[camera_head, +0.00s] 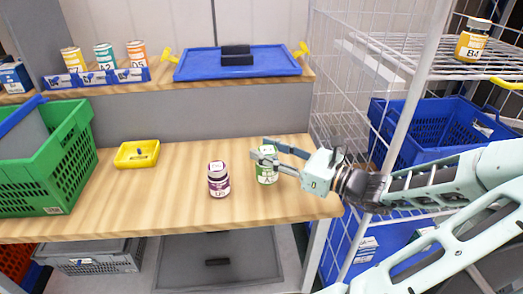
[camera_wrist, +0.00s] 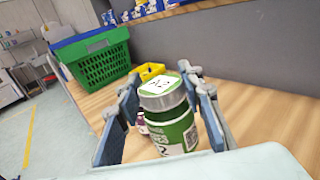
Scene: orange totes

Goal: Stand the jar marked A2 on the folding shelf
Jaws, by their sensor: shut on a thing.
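The jar marked A2 (camera_head: 267,175) is green with a pale lid. In the wrist view the jar (camera_wrist: 176,128) shows "A2" on its lid and leans in the picture. My gripper (camera_head: 263,152) is shut on it, one finger on each side, also seen in the wrist view (camera_wrist: 160,82). The jar is over the wooden worktop's right part; whether it touches the wood I cannot tell. A wire shelf (camera_head: 390,58), which looks like the folding shelf, is inside the mesh cage at upper right. An orange jar marked B4 (camera_head: 471,45) stands on it.
A dark purple jar (camera_head: 218,182) stands just left of A2 on the worktop (camera_head: 180,205). A yellow tray (camera_head: 137,154) and green crate (camera_head: 75,165) are further left. The cage's upright post (camera_head: 408,100) stands between worktop and wire shelf. A blue tote (camera_head: 388,115) is below.

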